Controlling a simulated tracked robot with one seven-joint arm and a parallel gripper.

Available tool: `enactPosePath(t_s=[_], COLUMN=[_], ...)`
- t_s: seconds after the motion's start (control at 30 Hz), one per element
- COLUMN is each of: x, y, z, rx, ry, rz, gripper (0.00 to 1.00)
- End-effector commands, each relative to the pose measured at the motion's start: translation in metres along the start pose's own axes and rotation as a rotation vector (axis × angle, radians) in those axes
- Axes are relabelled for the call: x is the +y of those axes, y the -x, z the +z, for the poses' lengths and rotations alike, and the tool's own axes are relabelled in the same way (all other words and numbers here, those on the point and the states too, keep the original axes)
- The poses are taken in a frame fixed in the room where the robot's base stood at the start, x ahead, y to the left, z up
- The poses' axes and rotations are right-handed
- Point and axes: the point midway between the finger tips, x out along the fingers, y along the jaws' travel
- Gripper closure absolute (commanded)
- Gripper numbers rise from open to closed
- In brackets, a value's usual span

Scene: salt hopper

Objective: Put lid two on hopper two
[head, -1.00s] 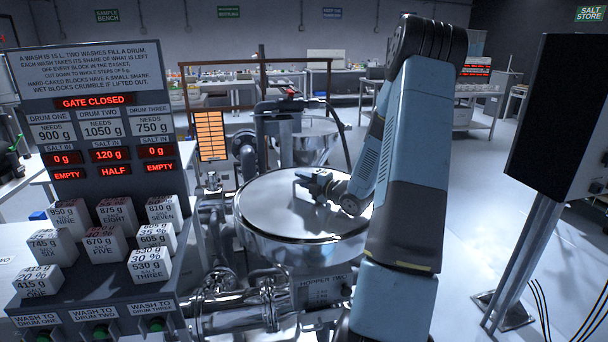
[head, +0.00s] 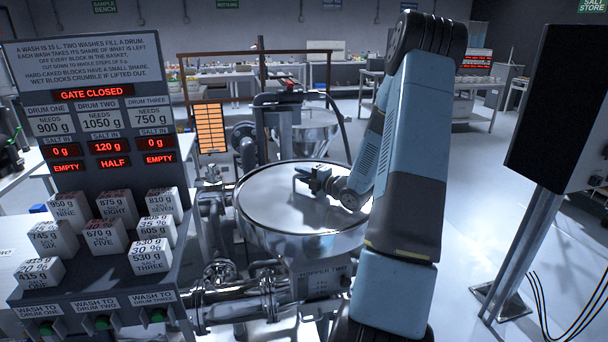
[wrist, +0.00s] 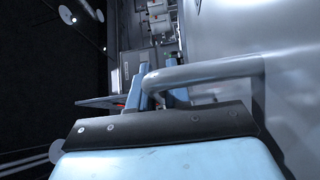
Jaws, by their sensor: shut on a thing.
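Lid two (head: 275,205) is a wide, shiny round metal disc. It lies about level over the mouth of hopper two (head: 300,243), a steel bowl whose label reads HOPPER TWO. I cannot tell whether the lid's edge is fully seated on the rim all round. My gripper (head: 308,180) is over the lid, shut on its handle. In the wrist view the handle (wrist: 205,72) is a bent metal bar passing at my fingers (wrist: 150,88), with the lid's bright surface (wrist: 255,30) at the right. The far side of the grip is hidden.
A panel (head: 85,70) reads GATE CLOSED, with drum two HALF. Several salt blocks (head: 107,237) stand on the console at the left. Pipes (head: 235,300) run below the hopper. Another steel hopper (head: 315,137) stands behind. A dark panel on a post (head: 560,100) stands right, beside open floor.

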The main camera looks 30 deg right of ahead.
Motion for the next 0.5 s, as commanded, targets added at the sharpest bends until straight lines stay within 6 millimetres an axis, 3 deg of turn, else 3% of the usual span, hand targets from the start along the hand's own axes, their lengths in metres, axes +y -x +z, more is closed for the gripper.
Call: enactPosePath(t_s=[0.43,0.47,0.5], x=[-0.0054,-0.0055,-0.0053], y=[-0.0007,-0.0008,-0.0008], z=[-0.0002,-0.0002,-0.0002], rx=[0.001,0.001,0.001], ry=[0.002,0.002,0.002], rz=[0.002,0.003,0.003], gripper=[1.00,0.82,0.78])
